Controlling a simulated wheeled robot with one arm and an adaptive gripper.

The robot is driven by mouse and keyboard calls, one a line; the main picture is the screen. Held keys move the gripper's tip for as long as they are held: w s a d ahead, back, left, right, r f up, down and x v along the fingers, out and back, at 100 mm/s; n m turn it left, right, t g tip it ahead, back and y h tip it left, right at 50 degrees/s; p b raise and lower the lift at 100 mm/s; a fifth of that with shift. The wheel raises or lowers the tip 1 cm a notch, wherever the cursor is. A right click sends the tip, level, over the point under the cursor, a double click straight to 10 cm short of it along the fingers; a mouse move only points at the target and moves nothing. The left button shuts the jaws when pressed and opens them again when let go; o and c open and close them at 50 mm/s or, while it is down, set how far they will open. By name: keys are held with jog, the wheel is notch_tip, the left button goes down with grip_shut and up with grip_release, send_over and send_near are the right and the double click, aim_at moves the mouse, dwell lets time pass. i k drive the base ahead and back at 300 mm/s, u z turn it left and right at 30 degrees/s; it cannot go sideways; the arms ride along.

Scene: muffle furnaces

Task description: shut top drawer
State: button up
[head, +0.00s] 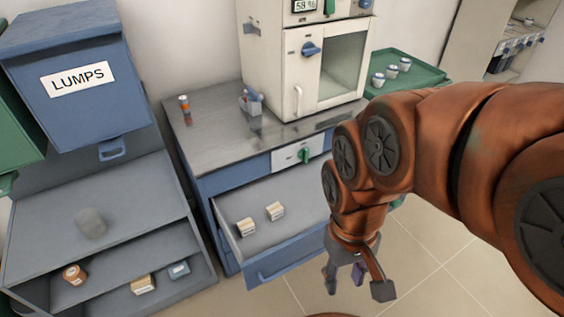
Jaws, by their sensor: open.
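An open blue drawer (291,257) sticks out of the blue cabinet (203,176) under the metal worktop. Two small labelled boxes stand inside it, a left box (246,227) and a right box (275,211). A blue handle shows on the drawer's front. My gripper (358,285) is open and empty, pointing down. In the picture it is just right of the drawer front; I cannot tell whether it touches it. My copper-coloured arm hides the drawer's right end and part of the cabinet.
A white furnace (310,60) stands on the worktop (207,130) with a small orange bottle (184,104). A green tray (420,72) with several jars is behind my arm. A blue LUMPS bin (75,85) and grey shelves are at left. Tiled floor (435,265) is clear at lower right.

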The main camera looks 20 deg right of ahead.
aim_at(280, 246)
jog(key=z, duration=1.95)
jog(key=k, duration=0.8)
jog(key=u, duration=1.4)
jog(key=i, duration=0.5)
jog(key=z, duration=0.05)
